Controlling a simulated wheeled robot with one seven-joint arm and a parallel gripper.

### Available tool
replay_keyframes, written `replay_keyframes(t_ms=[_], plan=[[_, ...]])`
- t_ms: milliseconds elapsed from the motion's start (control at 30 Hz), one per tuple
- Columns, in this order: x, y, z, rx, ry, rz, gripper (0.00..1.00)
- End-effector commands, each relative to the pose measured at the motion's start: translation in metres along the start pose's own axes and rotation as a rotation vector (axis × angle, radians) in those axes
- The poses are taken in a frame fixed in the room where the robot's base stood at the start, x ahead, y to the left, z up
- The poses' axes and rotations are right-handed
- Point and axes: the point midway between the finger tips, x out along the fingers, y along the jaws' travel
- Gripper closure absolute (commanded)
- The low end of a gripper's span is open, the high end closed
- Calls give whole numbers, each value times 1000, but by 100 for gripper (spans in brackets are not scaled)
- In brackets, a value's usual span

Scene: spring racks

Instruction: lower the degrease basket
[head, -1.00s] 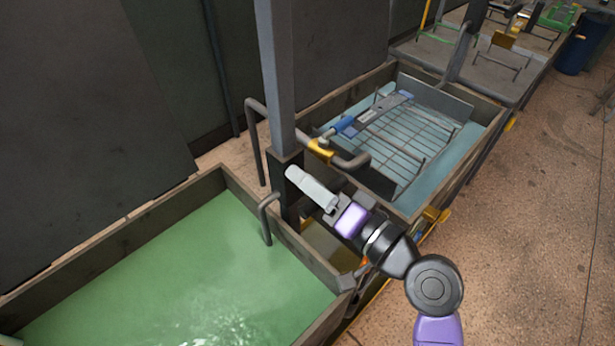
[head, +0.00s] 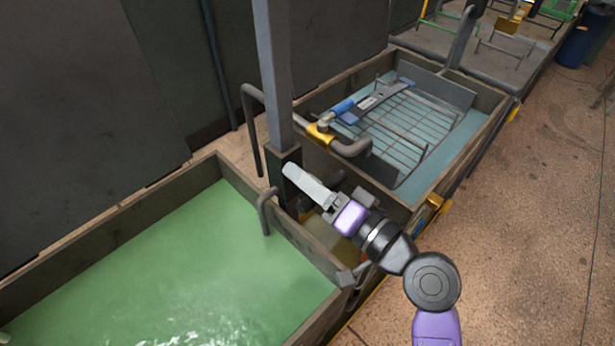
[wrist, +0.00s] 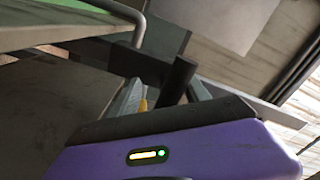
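A wire basket (head: 405,135) with a grey bar and blue end sits in the pale blue bath of the far tank (head: 480,140). I cannot tell whether it is the degrease basket. My gripper (head: 315,182) is beside the grey post, between the two tanks. In the wrist view my gripper (wrist: 163,100) has its fingers apart, with a dark upright bar (wrist: 178,80) between them. A gap shows on the bar's left side, with a small yellow part in it. I cannot tell whether the bar touches the right finger.
A tank of green liquid (head: 180,270) fills the lower left. A grey post (head: 272,75) rises between the tanks, near bent pipes with a yellow fitting (head: 320,133). Open floor (head: 530,230) lies to the right, with a blue drum (head: 580,45) beyond.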

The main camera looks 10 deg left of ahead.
Motion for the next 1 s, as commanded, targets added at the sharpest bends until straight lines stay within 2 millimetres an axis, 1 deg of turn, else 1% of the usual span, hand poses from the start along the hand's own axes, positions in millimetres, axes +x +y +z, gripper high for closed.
replay_keyframes(t_ms=[467,567,667,800,1000], plan=[[0,-2,0,1,0,-4,49],[-4,-1,-1,1,2,-4,49],[-16,-1,0,2,2,-3,49],[-40,0,0,2,3,-2,49],[-67,0,0,1,1,-2,49]])
